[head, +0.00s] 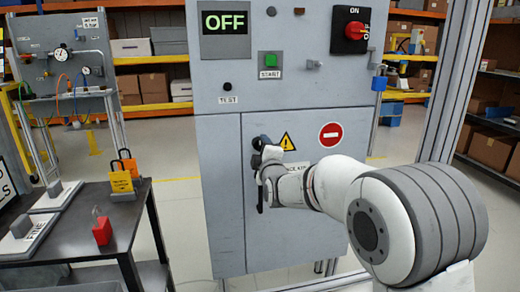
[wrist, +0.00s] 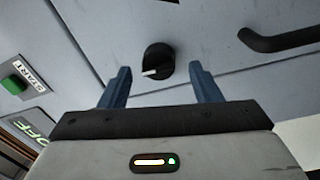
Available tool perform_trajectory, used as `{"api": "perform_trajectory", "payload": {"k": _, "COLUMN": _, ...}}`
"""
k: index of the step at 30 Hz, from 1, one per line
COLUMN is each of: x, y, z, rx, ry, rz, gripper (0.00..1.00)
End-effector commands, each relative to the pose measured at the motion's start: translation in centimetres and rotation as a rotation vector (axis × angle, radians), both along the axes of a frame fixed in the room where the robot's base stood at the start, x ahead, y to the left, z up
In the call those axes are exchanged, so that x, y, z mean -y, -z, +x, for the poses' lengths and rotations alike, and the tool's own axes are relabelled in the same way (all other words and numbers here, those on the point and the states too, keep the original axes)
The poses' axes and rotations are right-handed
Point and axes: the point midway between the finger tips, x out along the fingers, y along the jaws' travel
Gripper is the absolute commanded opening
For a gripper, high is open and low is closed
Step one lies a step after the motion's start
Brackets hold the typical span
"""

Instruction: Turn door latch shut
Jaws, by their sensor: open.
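The door latch (wrist: 159,60) is a round black knob with a white pointer on the grey cabinet door (head: 290,235). In the wrist view its pointer faces left. My gripper (head: 262,148) is at the upper left part of the door in the head view, where it hides the latch. In the wrist view my gripper (wrist: 159,82) has its two blue fingers open, one on each side of the latch. The fingers appear apart from the knob; the depth gap is hard to tell. A black door handle (wrist: 282,40) is at the upper right of the wrist view.
Above the door are a green START button (head: 270,62), a TEST knob (head: 227,86), an OFF display (head: 225,22) and a red rotary switch (head: 354,31). A dark table (head: 140,205) with padlocks and tags stands at left. A blue padlock (head: 379,83) hangs at right.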

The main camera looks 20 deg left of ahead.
Motion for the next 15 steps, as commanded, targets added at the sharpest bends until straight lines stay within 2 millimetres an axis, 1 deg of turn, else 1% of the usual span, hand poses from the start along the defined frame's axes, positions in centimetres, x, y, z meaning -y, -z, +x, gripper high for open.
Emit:
{"api": "perform_trajectory", "payload": {"k": 3, "x": 1.0, "y": -0.1, "z": -1.8, "rx": -0.001, "ry": -0.001, "rz": 0.000, "gripper": 0.57}}
{"api": "perform_trajectory", "payload": {"k": 9, "x": 2.5, "y": 0.1, "z": -4.4, "rx": 0.000, "ry": -0.001, "rz": 0.000, "gripper": 0.57}}
{"api": "perform_trajectory", "payload": {"k": 15, "x": 3.2, "y": 0.3, "z": -5.4, "rx": 0.000, "ry": -0.001, "rz": 0.000, "gripper": 0.57}}
